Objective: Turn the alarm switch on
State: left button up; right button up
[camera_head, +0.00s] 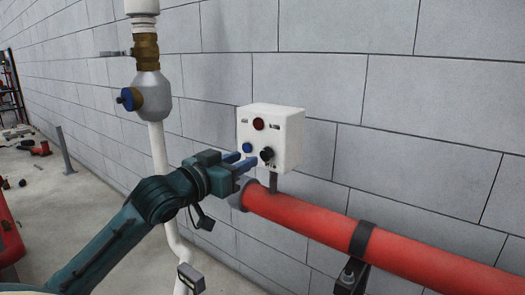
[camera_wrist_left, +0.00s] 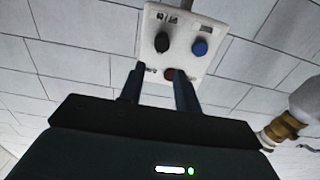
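A white control box (camera_head: 290,150) is mounted by the grey wall. It carries a red round light or button (camera_head: 258,124) at the top, a blue button (camera_head: 247,147) at lower left and a black knob (camera_head: 267,154) at lower right, which looks like the switch. My left gripper (camera_head: 243,162) is in front of the box's lower part, fingers pointing at it. In the left wrist view the box appears upside down, with the black knob (camera_wrist_left: 162,42) beyond the open, empty fingers (camera_wrist_left: 159,72). The fingers look apart from the knob. My right gripper is not in view.
A thick red pipe (camera_head: 330,229) runs below the box to the right, on a black bracket (camera_head: 361,238). A white vertical pipe (camera_head: 158,150) with a grey valve body (camera_head: 152,95) stands to the left. Free space lies in front of the box.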

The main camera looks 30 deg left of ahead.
aim_at(264, 150)
pick_arm(q)
jog(key=w, duration=0.5)
jog(key=w+p, duration=0.1)
jog(key=w, duration=0.2)
jog(key=shift+d, duration=0.3)
jog(key=shift+c, duration=0.2)
grip_shut()
